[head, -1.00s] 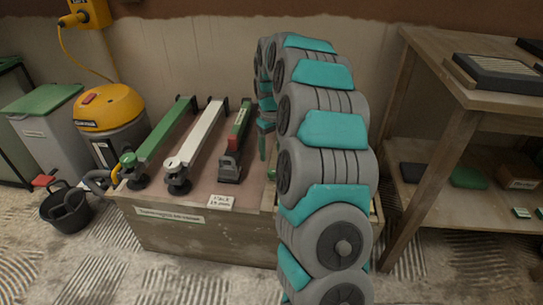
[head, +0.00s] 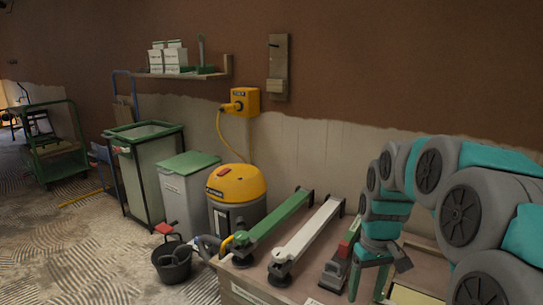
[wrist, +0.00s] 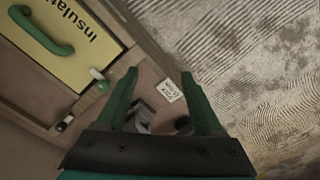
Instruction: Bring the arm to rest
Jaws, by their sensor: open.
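My arm rises from the right edge of the head view and bends down toward a low wooden bench (head: 245,288). My gripper (head: 369,284) points down there, just right of a red and green tool with a grey foot (head: 340,262). In the wrist view my gripper (wrist: 160,78) has its two green fingers spread apart, with nothing held between them. Grey tool parts (wrist: 140,115) and a small white label card (wrist: 168,90) show beyond the fingers. Whether the fingertips touch anything is not clear.
A green tool (head: 272,227) and a white one (head: 308,240) lie left of my gripper. A yellow panel with a green handle (wrist: 75,30) is beside it. A yellow vacuum (head: 236,190), bins (head: 185,195) and a black bucket (head: 172,262) stand left.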

